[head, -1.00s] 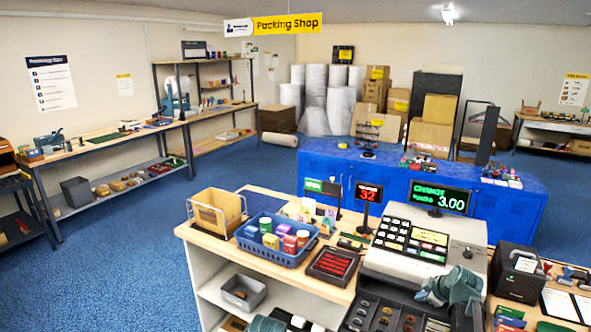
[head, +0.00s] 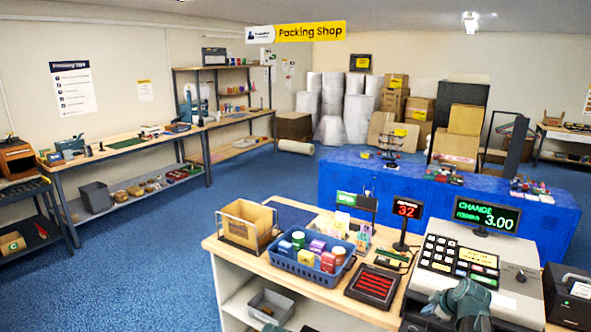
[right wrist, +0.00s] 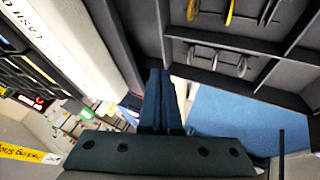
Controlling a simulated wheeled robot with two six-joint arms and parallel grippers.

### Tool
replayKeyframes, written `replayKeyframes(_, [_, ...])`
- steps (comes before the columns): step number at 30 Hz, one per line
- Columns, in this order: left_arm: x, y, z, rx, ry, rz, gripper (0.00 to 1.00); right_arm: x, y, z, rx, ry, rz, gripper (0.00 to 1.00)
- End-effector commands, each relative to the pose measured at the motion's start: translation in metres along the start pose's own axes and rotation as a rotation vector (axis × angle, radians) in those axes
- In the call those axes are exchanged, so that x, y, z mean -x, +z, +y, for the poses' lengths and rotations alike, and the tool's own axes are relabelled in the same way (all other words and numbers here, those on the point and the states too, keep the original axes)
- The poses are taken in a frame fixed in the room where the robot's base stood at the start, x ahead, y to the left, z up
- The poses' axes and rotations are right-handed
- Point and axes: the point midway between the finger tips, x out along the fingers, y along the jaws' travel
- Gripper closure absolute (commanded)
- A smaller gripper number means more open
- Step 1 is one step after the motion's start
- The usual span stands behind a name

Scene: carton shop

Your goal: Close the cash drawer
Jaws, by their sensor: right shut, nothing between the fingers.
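The grey cash register (head: 512,270) stands on the counter at the lower right of the head view. Its cash drawer is open: the right wrist view shows the dark tray (right wrist: 256,52) with coins in its compartments. In the head view only a dark bit of the drawer shows at the bottom edge. My right gripper (head: 462,298) is in front of the register's keypad, low in the picture. In the right wrist view its shut fingers (right wrist: 160,80) reach to the tray's edge. I cannot tell whether they touch it.
Customer displays (head: 487,215) rise behind the register.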

Motion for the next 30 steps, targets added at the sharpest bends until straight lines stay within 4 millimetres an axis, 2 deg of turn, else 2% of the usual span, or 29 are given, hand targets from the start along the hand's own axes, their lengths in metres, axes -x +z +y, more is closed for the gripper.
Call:
replayKeyframes(8, [0.0,0.0,0.0,0.0,0.0,0.0,0.62,-0.005,-0.028,-0.04,-0.046,-0.07,-0.02,1.0])
replayKeyframes(14, [-0.001,0.0,0.0,0.0,0.0,0.0,0.62,-0.007,-0.058,-0.091,-0.107,-0.152,-0.062,1.0])
replayKeyframes(17, [-0.001,0.0,0.0,0.0,0.0,0.0,0.62,-0.006,-0.076,-0.126,-0.147,-0.2,-0.1,1.0])
replayKeyframes(20, [-0.001,0.0,0.0,0.0,0.0,0.0,0.62,-0.002,-0.094,-0.17,-0.194,-0.252,-0.16,1.0])
replayKeyframes(24, [-0.002,0.0,0.0,0.0,0.0,0.0,0.62,0.014,-0.116,-0.25,-0.285,-0.311,-0.296,1.0])
replayKeyframes(27, [-0.002,0.0,0.0,0.0,0.0,0.0,0.62,0.03,-0.122,-0.301,-0.35,-0.317,-0.406,1.0])
replayKeyframes(30, [-0.002,0.0,0.0,0.0,0.0,0.0,0.62,0.047,-0.123,-0.339,-0.409,-0.296,-0.503,1.0])
